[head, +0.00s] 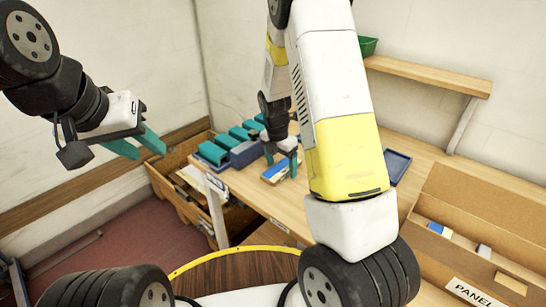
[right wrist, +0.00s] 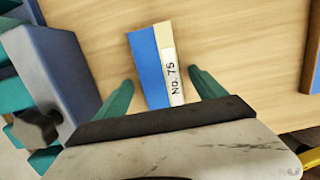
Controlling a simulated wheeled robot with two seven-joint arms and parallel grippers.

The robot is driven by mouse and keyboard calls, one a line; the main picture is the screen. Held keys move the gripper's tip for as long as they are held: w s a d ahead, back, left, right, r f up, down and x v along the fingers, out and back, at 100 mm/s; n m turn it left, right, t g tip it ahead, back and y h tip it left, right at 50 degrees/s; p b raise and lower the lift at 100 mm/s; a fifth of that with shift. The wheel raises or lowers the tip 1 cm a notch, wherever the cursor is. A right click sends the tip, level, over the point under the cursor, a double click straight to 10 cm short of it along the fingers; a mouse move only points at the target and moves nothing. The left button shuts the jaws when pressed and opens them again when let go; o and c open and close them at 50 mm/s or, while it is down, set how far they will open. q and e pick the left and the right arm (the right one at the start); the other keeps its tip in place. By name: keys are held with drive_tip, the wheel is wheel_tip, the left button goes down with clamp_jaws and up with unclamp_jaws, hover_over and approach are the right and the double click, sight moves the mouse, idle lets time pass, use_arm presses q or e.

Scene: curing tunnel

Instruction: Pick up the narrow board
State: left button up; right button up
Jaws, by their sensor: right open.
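In the head view the board (head: 275,173) lies on the wooden bench. My right gripper (head: 281,164) is over it, pointing down. In the right wrist view the open right gripper (right wrist: 161,78) has one teal finger on each side of the board's near part, with gaps on both sides. The board's near end is hidden by the gripper body. My left gripper (head: 149,153) is open and empty, off to the left and away from the bench.
A row of teal-topped blue clamps or blocks (head: 213,153) stands left of the board. A blue tray (head: 397,165) lies to the right. A cardboard box (head: 470,205) with small pieces is at the right, and a wooden bin (head: 160,185) stands left of the bench.

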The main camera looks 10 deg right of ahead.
drive_tip(key=c, duration=1.5)
drive_tip(key=shift+r, duration=0.1)
